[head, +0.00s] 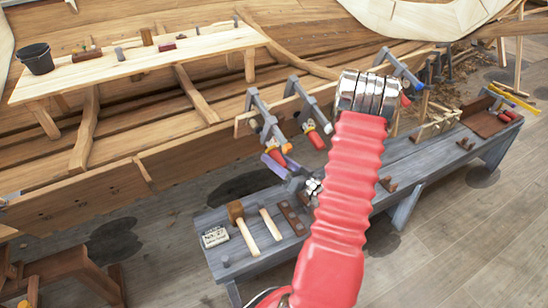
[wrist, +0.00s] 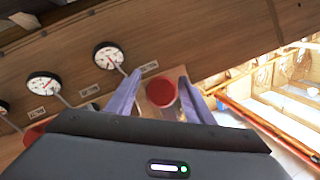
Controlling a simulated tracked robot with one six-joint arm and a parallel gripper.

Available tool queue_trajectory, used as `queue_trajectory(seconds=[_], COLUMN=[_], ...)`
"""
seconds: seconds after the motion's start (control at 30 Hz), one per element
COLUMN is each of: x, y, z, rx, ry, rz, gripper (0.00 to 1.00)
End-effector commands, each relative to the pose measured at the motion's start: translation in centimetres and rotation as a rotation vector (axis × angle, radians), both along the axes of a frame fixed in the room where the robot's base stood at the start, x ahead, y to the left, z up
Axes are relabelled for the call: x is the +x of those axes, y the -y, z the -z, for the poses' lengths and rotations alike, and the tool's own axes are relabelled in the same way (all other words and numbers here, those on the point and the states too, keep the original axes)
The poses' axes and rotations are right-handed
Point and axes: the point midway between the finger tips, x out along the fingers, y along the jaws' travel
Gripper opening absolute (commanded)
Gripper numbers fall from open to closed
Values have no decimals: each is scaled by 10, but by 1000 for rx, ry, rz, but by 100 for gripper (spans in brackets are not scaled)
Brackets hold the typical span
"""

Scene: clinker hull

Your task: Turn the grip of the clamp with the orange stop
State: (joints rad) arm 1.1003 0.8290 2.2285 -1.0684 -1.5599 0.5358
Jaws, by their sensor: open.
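Several clamps hang on the hull's plank in the head view. The leftmost clamp (head: 257,108) has an orange stop (head: 286,147) at its lower end. In the wrist view, my gripper (wrist: 158,97) is open, with one finger on each side of a round red grip end (wrist: 161,93). I cannot tell whether the fingers touch it.
Another clamp (head: 399,66) is partly behind my arm. Below is a grey bench (head: 265,254) with a mallet (head: 238,215). The wrist view shows dial gauges (wrist: 108,55) on the plank and a red piece (wrist: 36,131) at lower left.

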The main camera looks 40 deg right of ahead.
Motion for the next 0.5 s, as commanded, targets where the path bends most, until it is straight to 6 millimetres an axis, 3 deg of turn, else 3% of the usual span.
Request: queue_trajectory(seconds=[0.5], x=[-71], y=[-1], z=[2], rx=[0], ry=[1], rz=[5], gripper=[48])
